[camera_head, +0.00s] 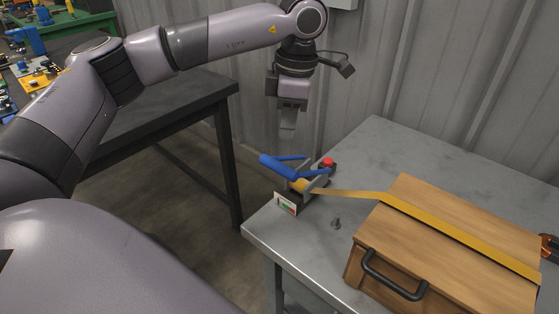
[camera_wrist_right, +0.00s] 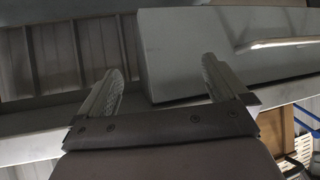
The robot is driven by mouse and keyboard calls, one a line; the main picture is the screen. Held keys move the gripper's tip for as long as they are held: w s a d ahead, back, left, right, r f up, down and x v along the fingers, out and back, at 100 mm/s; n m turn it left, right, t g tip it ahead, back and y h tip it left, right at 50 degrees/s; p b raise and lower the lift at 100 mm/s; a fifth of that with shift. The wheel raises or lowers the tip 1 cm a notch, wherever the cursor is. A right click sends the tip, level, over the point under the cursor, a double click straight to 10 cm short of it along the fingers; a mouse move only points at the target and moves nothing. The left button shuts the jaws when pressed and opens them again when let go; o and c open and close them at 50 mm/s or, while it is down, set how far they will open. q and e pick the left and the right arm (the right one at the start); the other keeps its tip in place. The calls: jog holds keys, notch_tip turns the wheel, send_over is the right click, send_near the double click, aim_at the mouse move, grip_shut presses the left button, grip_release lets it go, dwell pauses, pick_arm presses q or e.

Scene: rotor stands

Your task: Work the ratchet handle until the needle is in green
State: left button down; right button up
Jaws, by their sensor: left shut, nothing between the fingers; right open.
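The ratchet's blue handle (camera_head: 280,167) sits at the left edge of the grey metal table and points up to the left. A red knob (camera_head: 328,163) is beside it. A small white gauge (camera_head: 286,203) with a green part faces the front; its needle is too small to read. A yellow strap (camera_head: 345,194) runs from the ratchet over a wooden crate (camera_head: 457,222). My left gripper (camera_head: 287,134) points down above the handle, shut and empty, apart from it. My right gripper (camera_wrist_right: 163,82) is open and empty in the right wrist view, away from the ratchet.
The crate has a black handle (camera_head: 395,278) on its front. A small grey metal piece (camera_head: 336,223) lies on the table (camera_head: 378,146) near the crate. A dark bench (camera_head: 150,125) stands at the left across a floor gap. A ribbed metal wall (camera_head: 440,75) is behind.

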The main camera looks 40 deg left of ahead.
pick_arm(q)
jog(key=shift+s, duration=0.15)
pick_arm(e)
jog(key=shift+s+f, duration=0.15)
jog(key=shift+f, duration=0.1)
pick_arm(q)
jog(key=shift+f+b, duration=0.55)
jog(key=f+b, duration=0.4)
jog(key=f, duration=0.1)
jog(key=shift+s+a, duration=0.15)
jog(key=shift+a, duration=0.1)
jog(key=shift+f+b, duration=0.3)
jog(key=shift+b, duration=0.05)
jog(key=shift+f, duration=0.15)
pick_arm(e)
jog(key=f, duration=0.2)
jog(key=a+f, duration=0.1)
jog(key=shift+w+f, duration=0.25)
jog(key=shift+w, duration=0.1)
